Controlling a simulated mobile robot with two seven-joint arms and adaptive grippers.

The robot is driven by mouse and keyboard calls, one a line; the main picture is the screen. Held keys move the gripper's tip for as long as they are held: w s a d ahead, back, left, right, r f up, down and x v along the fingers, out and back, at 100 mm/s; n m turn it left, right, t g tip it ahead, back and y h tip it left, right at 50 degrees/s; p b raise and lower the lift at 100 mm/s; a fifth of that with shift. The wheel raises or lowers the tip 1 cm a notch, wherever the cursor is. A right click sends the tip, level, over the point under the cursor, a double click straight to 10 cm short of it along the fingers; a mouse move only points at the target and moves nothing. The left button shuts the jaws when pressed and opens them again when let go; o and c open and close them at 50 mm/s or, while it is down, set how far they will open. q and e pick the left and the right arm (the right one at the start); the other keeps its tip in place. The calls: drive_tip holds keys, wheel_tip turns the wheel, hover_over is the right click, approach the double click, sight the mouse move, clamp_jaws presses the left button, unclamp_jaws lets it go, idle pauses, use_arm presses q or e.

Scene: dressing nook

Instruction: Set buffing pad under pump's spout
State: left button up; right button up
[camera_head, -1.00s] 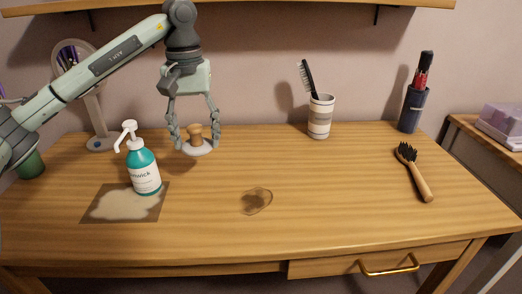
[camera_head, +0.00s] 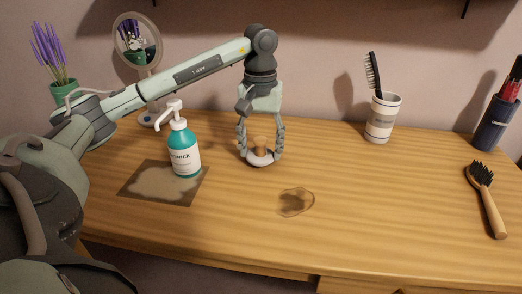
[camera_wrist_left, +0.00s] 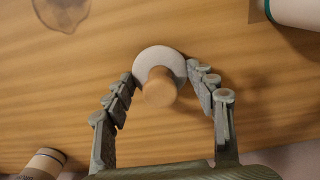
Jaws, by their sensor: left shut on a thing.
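The buffing pad, a white disc (camera_head: 260,159) with a wooden knob, is between the fingers of my left gripper (camera_head: 261,153). The gripper is shut on it; in the left wrist view the fingertips (camera_wrist_left: 159,73) touch the disc's sides, around the pad (camera_wrist_left: 160,78). I cannot tell whether the pad rests on the table or is just above it. The teal pump bottle (camera_head: 184,153) stands upright to the left of the pad, its white spout (camera_head: 162,107) pointing left. A brown mat with a pale patch (camera_head: 155,184) lies below the spout. My right gripper is out of view.
A dark puddle-like stain (camera_head: 297,201) lies right of and nearer than the pad. A cup with a comb (camera_head: 382,118), a brush (camera_head: 486,199) and a dark holder (camera_head: 495,124) stand or lie farther right. A round mirror (camera_head: 137,42) and potted lavender (camera_head: 63,92) are back left.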

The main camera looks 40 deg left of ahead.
use_arm(q)
drive_tip(key=shift+f, duration=0.55)
drive_tip(key=shift+f, duration=0.1)
drive_tip(key=o, duration=1)
drive_tip(key=shift+o, duration=0.2)
